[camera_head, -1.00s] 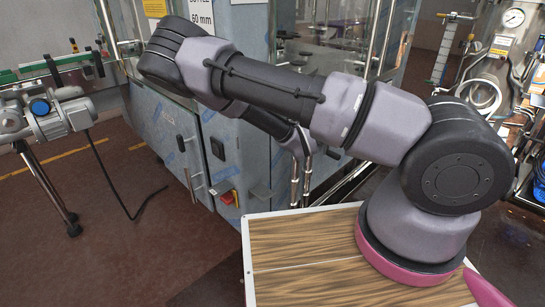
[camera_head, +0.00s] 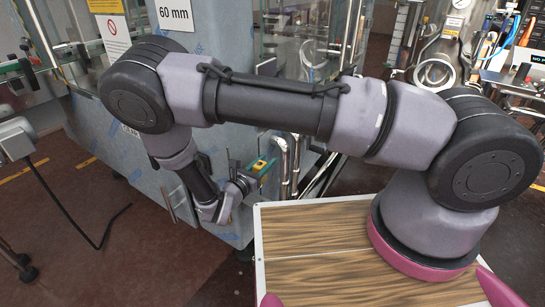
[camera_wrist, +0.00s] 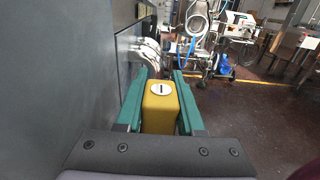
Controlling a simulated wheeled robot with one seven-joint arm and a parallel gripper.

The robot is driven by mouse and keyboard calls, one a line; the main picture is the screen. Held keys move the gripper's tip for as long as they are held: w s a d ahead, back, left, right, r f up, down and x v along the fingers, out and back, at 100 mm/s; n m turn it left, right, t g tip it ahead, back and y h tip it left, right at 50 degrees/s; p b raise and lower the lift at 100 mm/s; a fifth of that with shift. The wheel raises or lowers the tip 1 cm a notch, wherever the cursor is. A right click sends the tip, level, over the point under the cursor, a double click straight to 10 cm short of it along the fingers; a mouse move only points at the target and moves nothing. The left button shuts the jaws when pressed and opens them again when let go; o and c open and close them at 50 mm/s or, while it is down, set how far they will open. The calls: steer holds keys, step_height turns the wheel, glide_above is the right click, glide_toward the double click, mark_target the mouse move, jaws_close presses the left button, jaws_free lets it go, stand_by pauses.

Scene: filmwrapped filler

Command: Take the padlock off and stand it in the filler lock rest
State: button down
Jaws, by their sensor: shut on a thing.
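The padlock (camera_head: 259,166) is a small yellow block in the head view, held at my gripper in front of the blue-grey filler cabinet. In the wrist view the yellow padlock (camera_wrist: 160,112) sits between the green fingers, its round keyhole face turned to the camera. My gripper (camera_head: 264,169) is shut on it; the gripper also shows in the wrist view (camera_wrist: 160,80). The padlock's shackle is hidden. I cannot make out the lock rest in either view.
The filler cabinet (camera_head: 110,150) stands close behind my arm, and its grey wall (camera_wrist: 60,70) fills the left of the wrist view. A wood-grain top (camera_head: 320,270) lies below my arm. Open brown floor (camera_wrist: 245,125) lies to the right in the wrist view.

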steer(key=shift+s+a+f, duration=0.15)
steer(key=shift+s+f, duration=0.05)
stand_by(0.3)
steer(key=shift+f, duration=4.7)
steer(key=shift+f, duration=0.4)
steer(key=shift+c, duration=2.2)
jaws_free()
